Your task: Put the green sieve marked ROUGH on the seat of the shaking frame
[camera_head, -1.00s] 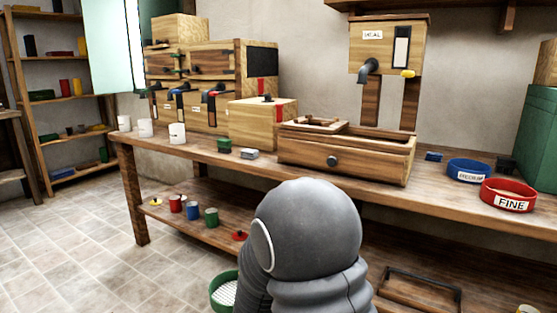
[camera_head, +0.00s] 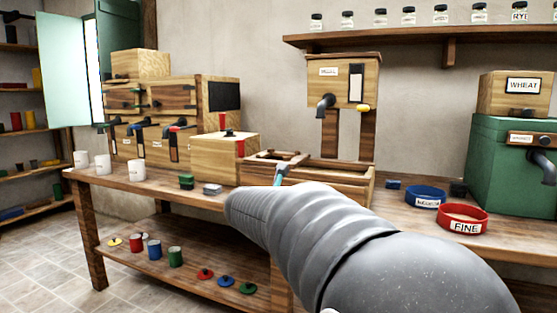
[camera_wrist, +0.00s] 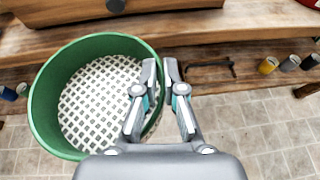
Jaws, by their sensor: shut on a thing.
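The green sieve (camera_wrist: 42,105) with a pale mesh floor fills the left of the wrist view. My gripper (camera_wrist: 161,70) is shut on its right rim. The sieve hangs in front of the bench edge, over the floor. No ROUGH label shows on the visible side. In the head view my arm hides the sieve and most of the gripper. A low wooden box (camera_head: 345,186) with a raised frame on top stands on the bench beneath the spouted hopper; it may be the shaking frame. My arm covers its front, and I cannot make out the seat.
A blue sieve (camera_head: 425,197) and a red sieve marked FINE (camera_head: 463,218) stand on the bench at right, beside a green cabinet (camera_head: 495,165). White cups (camera_head: 136,171) stand at left. The lower shelf (camera_head: 135,258) holds coloured cups and lids. A spout (camera_head: 325,103) overhangs the box.

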